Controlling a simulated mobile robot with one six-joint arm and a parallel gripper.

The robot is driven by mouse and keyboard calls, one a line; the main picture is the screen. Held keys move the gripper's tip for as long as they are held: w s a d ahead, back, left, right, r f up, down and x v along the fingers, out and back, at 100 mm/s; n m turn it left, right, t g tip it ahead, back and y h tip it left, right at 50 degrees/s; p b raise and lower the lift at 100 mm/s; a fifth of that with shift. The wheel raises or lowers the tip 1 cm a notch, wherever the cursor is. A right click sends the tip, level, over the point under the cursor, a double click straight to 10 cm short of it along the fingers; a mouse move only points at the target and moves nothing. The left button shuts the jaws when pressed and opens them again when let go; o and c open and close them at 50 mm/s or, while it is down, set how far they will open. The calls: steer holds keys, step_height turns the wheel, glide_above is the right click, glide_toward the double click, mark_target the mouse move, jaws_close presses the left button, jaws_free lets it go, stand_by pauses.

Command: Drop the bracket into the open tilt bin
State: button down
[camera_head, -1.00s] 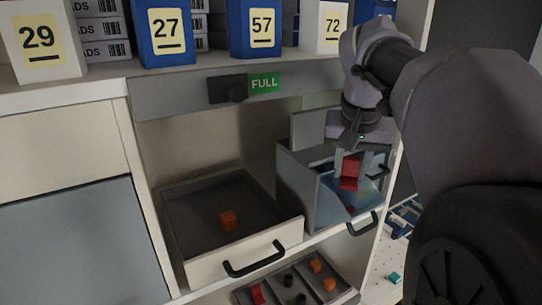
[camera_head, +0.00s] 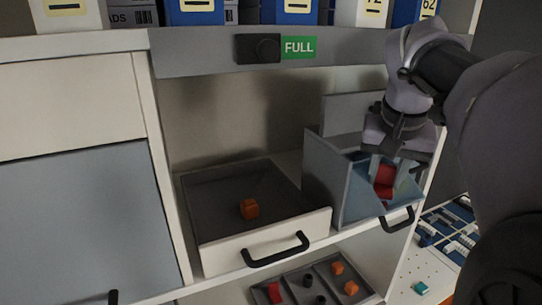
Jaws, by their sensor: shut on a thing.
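The red bracket (camera_head: 385,175) is between the fingers of my gripper (camera_head: 386,182), which is shut on it. My gripper points down into the open tilt bin (camera_head: 325,180), a grey-blue box with a black handle, at the right of the shelf. The bracket is inside the bin's outline, below the top of its left wall. A darker red patch shows just below it; I cannot tell if this is part of the bracket or another thing. Whether the bracket touches the bin floor is unclear.
A divided tray (camera_head: 318,268) with several small parts is below. A green FULL label (camera_head: 299,48) and boxes are above. A pegboard with blue-white parts (camera_head: 452,225) is at right.

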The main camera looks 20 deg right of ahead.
steer(key=c, duration=1.3)
jaws_free()
steer(key=shift+d, duration=0.2)
steer(key=shift+s+a, duration=0.1)
steer(key=shift+r, duration=0.15)
steer(key=p+v, duration=0.3)
steer(key=v, duration=1)
steer(key=shift+d+p, duration=0.2)
steer(key=shift+p, duration=0.1)
steer(key=shift+a, duration=0.1)
